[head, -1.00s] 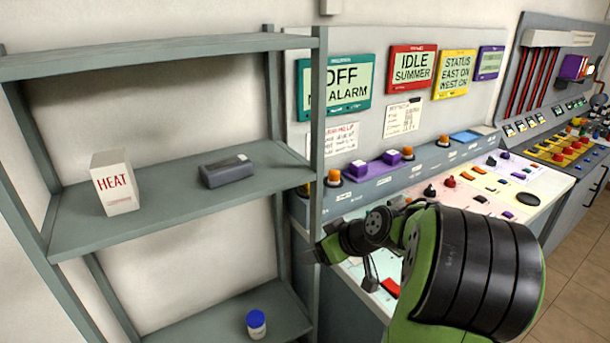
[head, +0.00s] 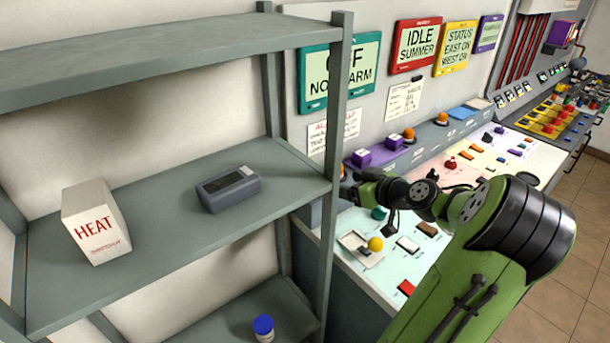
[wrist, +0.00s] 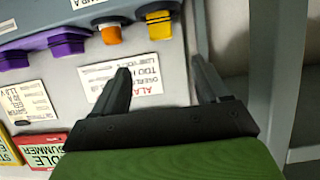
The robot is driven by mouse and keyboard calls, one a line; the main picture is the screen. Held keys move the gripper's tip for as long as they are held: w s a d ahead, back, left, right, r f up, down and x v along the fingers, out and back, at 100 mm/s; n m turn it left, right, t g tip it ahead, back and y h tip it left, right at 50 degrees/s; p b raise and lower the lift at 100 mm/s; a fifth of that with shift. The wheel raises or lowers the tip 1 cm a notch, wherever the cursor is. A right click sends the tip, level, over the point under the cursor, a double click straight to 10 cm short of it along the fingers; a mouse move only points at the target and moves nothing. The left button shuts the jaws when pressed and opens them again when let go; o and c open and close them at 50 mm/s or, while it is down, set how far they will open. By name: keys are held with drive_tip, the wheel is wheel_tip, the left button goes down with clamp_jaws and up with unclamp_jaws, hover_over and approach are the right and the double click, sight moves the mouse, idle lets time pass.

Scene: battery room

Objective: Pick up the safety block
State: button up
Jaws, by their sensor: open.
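A dark grey block-shaped thing (head: 229,188) with a lighter top panel lies on the middle shelf in the head view. It may be the safety block, but I cannot read its marking. My gripper (wrist: 160,68) is open and empty in the wrist view, with its fingers in front of the console's back panel and a shelf post to their right. In the head view my arm reaches to the right of the shelf unit, over the console. The grey block does not show in the wrist view.
A white HEAT box (head: 97,222) stands left of the block on the middle shelf (head: 165,240). A blue-capped bottle (head: 263,328) is on the lower shelf. The front right shelf post (head: 335,180) stands between block and arm. The console (head: 430,235) carries many buttons.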

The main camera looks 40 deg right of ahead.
drive_tip(key=x, duration=1.4)
drive_tip(key=shift+w, duration=0.15)
drive_tip(key=shift+a, duration=0.1)
drive_tip(key=shift+c, duration=0.4)
drive_tip(key=c, duration=1)
